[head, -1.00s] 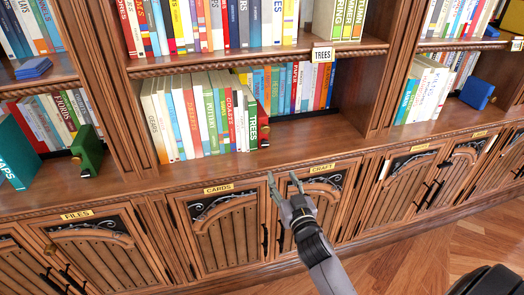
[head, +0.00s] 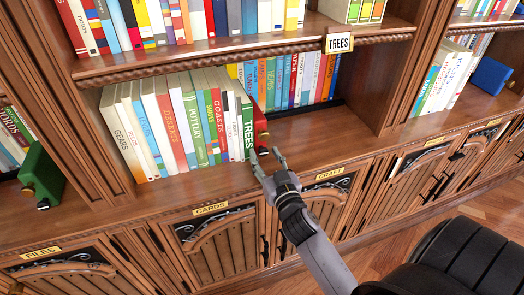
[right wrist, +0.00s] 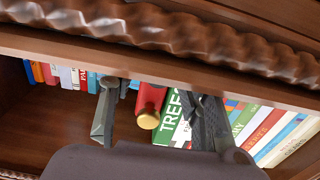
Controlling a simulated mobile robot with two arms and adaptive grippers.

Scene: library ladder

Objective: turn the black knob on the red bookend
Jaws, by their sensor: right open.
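The red bookend (head: 261,122) stands at the right end of the front book row on the lower shelf, beside the green TREES book (head: 247,128). Its small knob (head: 263,150) looks dark in the head view, just beyond my right gripper (head: 267,160). I cannot tell whether a finger touches the knob. My left gripper is out of view.
The upper shelf edge with the TREES sign (head: 339,43) overhangs the space. More books (head: 300,80) stand behind the bookend. The shelf board to the right (head: 320,125) is bare. Cabinet doors (head: 220,245) lie below. A green bookend (head: 42,172) stands at left, a blue one (head: 490,74) at right.

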